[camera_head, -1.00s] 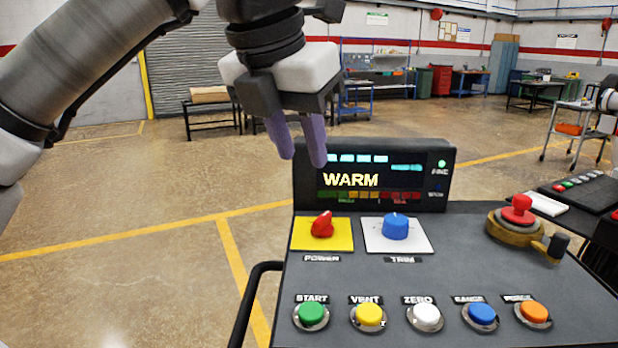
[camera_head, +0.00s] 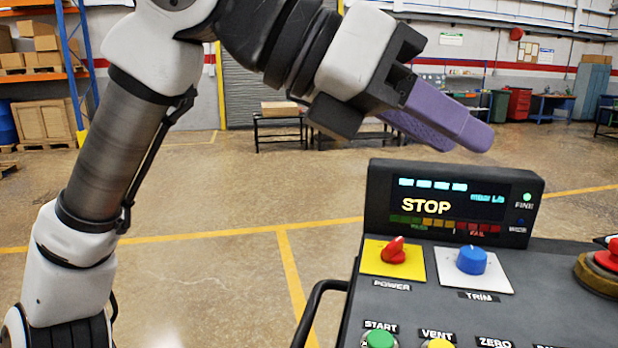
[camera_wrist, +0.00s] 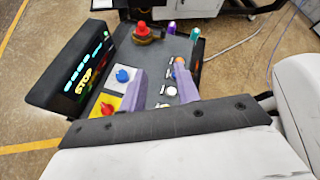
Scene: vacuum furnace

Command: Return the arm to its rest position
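My gripper (camera_head: 438,128) is raised above and behind the console's display (camera_head: 450,206) in the head view, its purple fingers pointing right and slightly down. The fingers are apart with nothing seen between them, and they also show in the wrist view (camera_wrist: 160,88). My arm is bent, rising at the left of the head view and reaching over to the right. The display reads STOP. The gripper touches nothing that I can see.
The console (camera_head: 520,290) carries a red POWER knob (camera_head: 396,250), a blue TRIM knob (camera_head: 471,260), a red emergency button (camera_head: 608,256) and a row of push buttons. A black handle (camera_head: 312,312) sticks out at its left. Open floor (camera_head: 200,270) lies left of it.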

